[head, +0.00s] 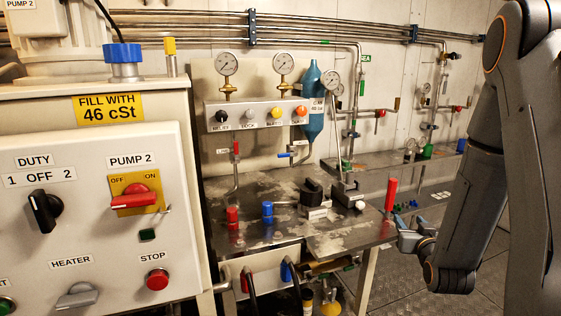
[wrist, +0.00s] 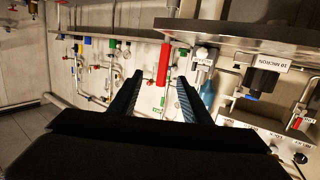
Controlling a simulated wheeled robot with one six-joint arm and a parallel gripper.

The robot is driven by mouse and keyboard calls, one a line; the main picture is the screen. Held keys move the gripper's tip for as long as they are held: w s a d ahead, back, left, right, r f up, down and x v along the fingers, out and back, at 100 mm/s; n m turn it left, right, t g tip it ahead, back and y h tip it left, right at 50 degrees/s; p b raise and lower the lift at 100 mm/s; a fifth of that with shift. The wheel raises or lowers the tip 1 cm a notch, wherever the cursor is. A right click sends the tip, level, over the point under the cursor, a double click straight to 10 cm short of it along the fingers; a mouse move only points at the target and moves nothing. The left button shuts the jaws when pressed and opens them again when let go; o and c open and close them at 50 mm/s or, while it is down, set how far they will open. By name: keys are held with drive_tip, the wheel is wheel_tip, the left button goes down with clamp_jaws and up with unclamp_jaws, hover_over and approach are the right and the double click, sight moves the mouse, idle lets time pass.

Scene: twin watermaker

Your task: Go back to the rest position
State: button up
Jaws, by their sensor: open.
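My gripper (wrist: 155,95) shows in the wrist view with its two dark fingers apart and nothing between them. In the head view my gripper (head: 412,233) is at the right, beside the front right corner of the metal bench. My arm stands folded along the right side of that view. A red handle (wrist: 165,63) appears beyond the gap between the fingers in the wrist view. The upright red handle (head: 390,195) in the head view stands a little left of and above the gripper, apart from it.
A metal bench (head: 345,238) with valves and a black-topped block lies left of the gripper. A control panel (head: 95,215) fills the left. Gauges (head: 227,64) and pipes line the back wall. The floor (head: 395,280) below the gripper looks clear.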

drive_tip(key=s+a+f+n+g+y, duration=0.1)
drive_tip(key=s+a+f+g+y, duration=0.15)
drive_tip(key=s+a+g, duration=0.75)
drive_tip(key=s+a+r+g, duration=0.1)
drive_tip(key=s+a+g, duration=0.2)
drive_tip(key=s, duration=0.6)
drive_tip(key=s+a+r+g, duration=0.1)
drive_tip(key=s+a, duration=0.4)
drive_tip(key=s, duration=0.5)
drive_tip(key=shift+a+n+g, duration=0.2)
drive_tip(key=shift+n+g, duration=0.2)
drive_tip(key=shift+g, duration=0.5)
drive_tip(key=shift+r, duration=0.1)
